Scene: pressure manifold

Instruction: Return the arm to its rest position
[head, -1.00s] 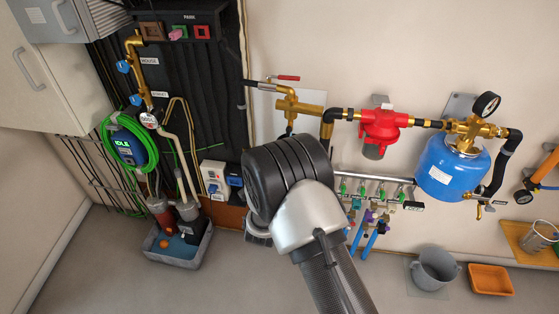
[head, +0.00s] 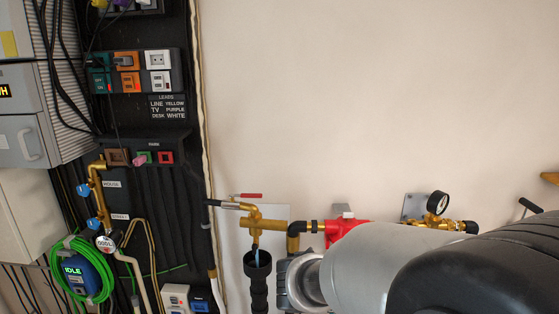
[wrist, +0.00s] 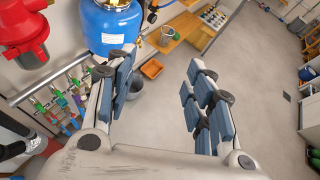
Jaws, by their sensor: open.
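My gripper (wrist: 158,98) shows in the wrist view with its two padded fingers wide apart and nothing between them. It points out over bare floor, with the blue tank (wrist: 108,28) beyond its left finger. In the head view my arm's grey and black links fill the lower right and hide the tank and much of the manifold. The gripper's fingers do not show there.
The red filter (wrist: 22,40) and a rail of green-handled valves (wrist: 62,92) lie left of my gripper. A brass valve with a red lever (head: 262,222) and a pressure gauge (head: 438,202) are on the wall near my arm. The floor (wrist: 240,75) at right is largely clear.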

